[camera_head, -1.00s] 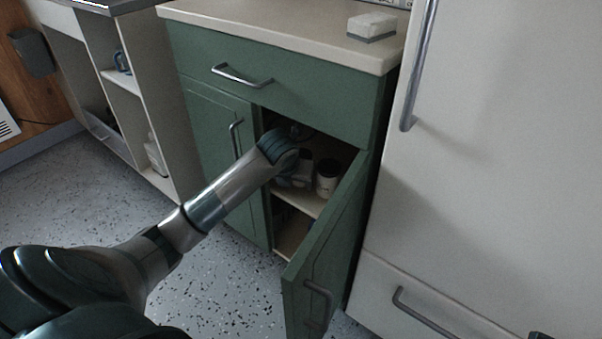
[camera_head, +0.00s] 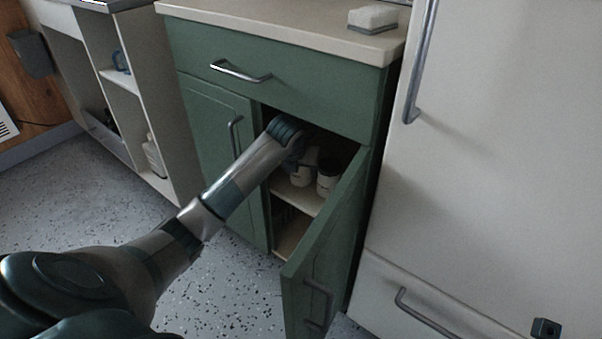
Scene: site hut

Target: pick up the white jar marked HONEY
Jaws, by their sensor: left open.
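Two white jars stand on the upper shelf inside the open green cabinet. The right jar (camera_head: 326,180) has a dark lid. The left jar (camera_head: 301,178) is partly hidden by my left gripper. No lettering can be read on either, so I cannot tell which is marked HONEY. My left gripper (camera_head: 308,158) is inside the cabinet opening, open, at the upper part of the left jar. Its fingers are dim and partly hidden by my wrist, and I cannot tell whether they touch the jar. A small dark part at the bottom right edge seems to be my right gripper (camera_head: 546,328).
The green cabinet door (camera_head: 325,255) stands open at the right of the opening. A white fridge (camera_head: 500,150) stands right. Open shelves (camera_head: 125,80) stand left.

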